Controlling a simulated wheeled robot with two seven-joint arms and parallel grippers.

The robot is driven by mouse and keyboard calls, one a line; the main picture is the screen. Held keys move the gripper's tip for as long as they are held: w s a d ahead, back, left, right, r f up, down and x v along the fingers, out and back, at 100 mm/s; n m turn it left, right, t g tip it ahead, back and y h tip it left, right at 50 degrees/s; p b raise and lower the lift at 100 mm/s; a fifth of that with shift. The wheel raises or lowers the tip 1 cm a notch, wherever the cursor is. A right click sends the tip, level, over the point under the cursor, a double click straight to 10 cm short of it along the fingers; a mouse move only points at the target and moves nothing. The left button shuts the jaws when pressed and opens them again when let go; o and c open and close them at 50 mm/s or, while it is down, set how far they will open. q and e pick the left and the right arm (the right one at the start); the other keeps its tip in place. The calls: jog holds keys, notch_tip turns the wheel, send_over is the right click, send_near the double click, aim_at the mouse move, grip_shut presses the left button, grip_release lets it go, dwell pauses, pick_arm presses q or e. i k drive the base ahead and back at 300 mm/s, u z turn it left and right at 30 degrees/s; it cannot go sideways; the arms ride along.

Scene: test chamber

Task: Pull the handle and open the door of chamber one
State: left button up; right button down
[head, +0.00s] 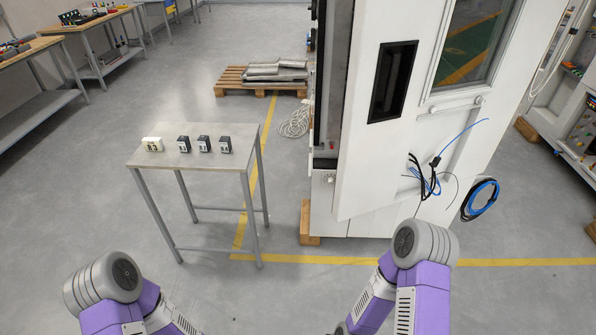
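The white test chamber (325,205) stands right of centre, on wooden blocks. Its tall white door panel (378,160) faces me and carries a dark recessed rectangle (393,82). The panel's left edge stands out from the dark-edged frame (325,163), so the door looks ajar. I cannot make out a clear handle. My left arm shows at the lower left and my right arm at the lower right, in front of the chamber's base. Both grippers are outside the picture; nothing shows them touching the door.
A small metal table (190,160) with several small devices stands left of the chamber. Black and blue cables (425,180) hang on the chamber front, with a blue coil (480,200) to the right. A loaded pallet (262,78) lies behind. The floor between table and chamber is clear.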

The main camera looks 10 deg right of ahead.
aim_at(407, 151)
jog(key=u, duration=0.35)
jog(key=i, duration=1.25)
jog(key=z, duration=0.75)
